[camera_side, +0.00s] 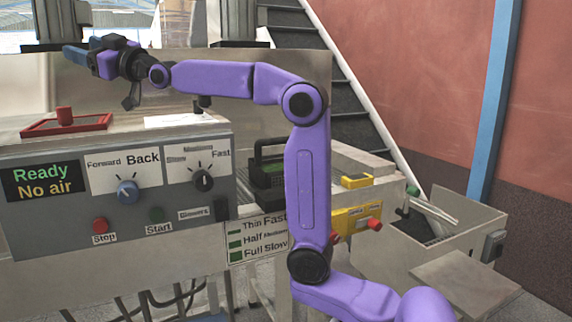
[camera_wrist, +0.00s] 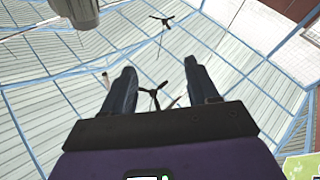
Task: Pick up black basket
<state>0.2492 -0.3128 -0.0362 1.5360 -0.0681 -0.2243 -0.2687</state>
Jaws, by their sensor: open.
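The black basket (camera_side: 264,183) stands on the machine's bench in the side view, with its handle up and something green at its top. My purple arm link covers its right side. My gripper (camera_side: 76,56) is at the upper left of the side view, well above and to the left of the basket, with its fingers pointing left. In the wrist view my gripper (camera_wrist: 162,76) has its two dark fingers apart with nothing between them. The basket does not show in the wrist view, which looks at the roof and ceiling fans.
A grey control panel (camera_side: 70,225) with knobs and buttons fronts the machine. A red tray (camera_side: 40,128) lies on top of it at left. A yellow box (camera_side: 356,181) is right of my arm. A metal bin (camera_side: 400,262) stands at right. Stairs (camera_side: 345,95) rise behind.

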